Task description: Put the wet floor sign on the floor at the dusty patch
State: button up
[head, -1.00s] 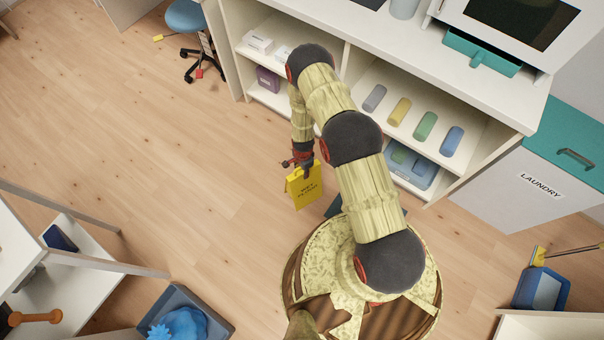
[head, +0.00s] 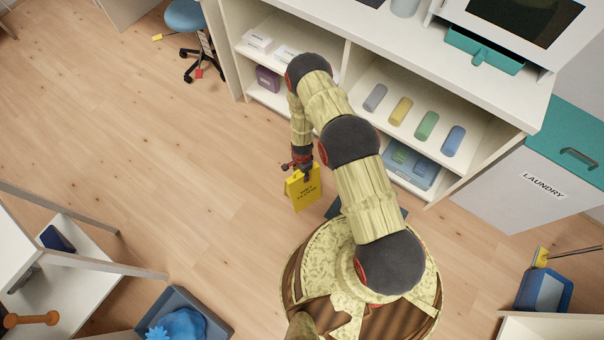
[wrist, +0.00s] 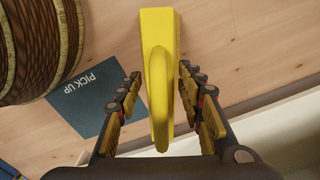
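A dark "PICK UP" mat (wrist: 88,92) lies beside the sign, near my base. An open shelf unit (head: 345,60) stands behind, with a laundry bin (head: 540,185) to its right. A white table (head: 75,262) and blue tray (head: 218,325) are lower left. Open wooden floor (head: 150,130) spreads left.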

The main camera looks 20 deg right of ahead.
jog(key=shift+o, duration=0.7)
jog(key=shift+r, duration=0.1)
notch_tip(320, 180, up, 12)
jog(key=p, duration=0.5)
jog(key=shift+w+r, duration=0.15)
jog(key=shift+r, duration=0.1)
jog(key=w+r+n+t, duration=0.1)
jog(key=w+r+n, duration=0.15)
jog(key=r, duration=1.95)
jog(key=w+r+n+t, duration=0.2)
jog(key=r+n, duration=0.2)
jog(key=r, duration=1.7)
jog(key=s+r+n+t, duration=0.1)
jog(key=s+r+n, duration=0.1)
jog(key=s+r, duration=0.55)
jog(key=s+r+n, duration=0.3)
jog(key=s+r, duration=0.1)
jog(key=r, duration=0.7)
jog(key=s+r+n+t, duration=0.1)
jog(key=s+r+n, duration=0.2)
jog(key=s, duration=1.2)
notch_tip(320, 180, up, 3)
jog(key=shift+r+n+t, duration=0.2)
jog(key=shift+n+t, duration=0.1)
jog(key=shift+n, duration=0.05)
